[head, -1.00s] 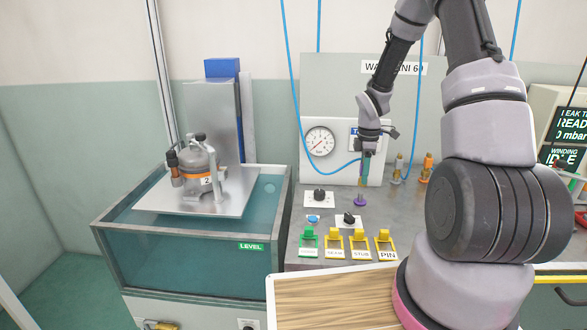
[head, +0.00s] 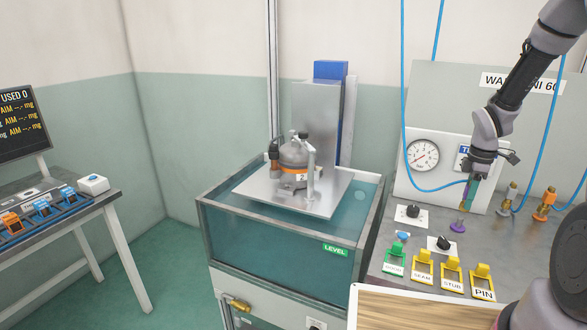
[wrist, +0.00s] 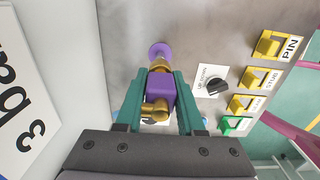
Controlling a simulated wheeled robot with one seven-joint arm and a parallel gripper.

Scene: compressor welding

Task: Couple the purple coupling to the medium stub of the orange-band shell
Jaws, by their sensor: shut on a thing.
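The purple coupling (wrist: 161,90) is a purple block with brass ends, seen in the wrist view. My gripper (wrist: 160,78) is shut on it, with a teal finger on each side. A purple disc (wrist: 160,50) lies just beyond the coupling's brass end; I cannot tell if they touch. In the head view my gripper (head: 469,190) is upright over the grey bench, above that purple disc (head: 458,226). The orange-band shell (head: 294,163) is grey, tagged 2, and stands on a metal plate above a tank, left of and apart from my gripper. Its medium stub cannot be told apart.
The water tank (head: 290,242) holds the metal plate (head: 257,191). Two brass fittings, one plain (head: 508,197) and one orange (head: 545,203), stand right of my gripper. Green and yellow labelled switches line the bench's front. Blue hoses hang nearby. A gauge panel (head: 399,180) stands behind.

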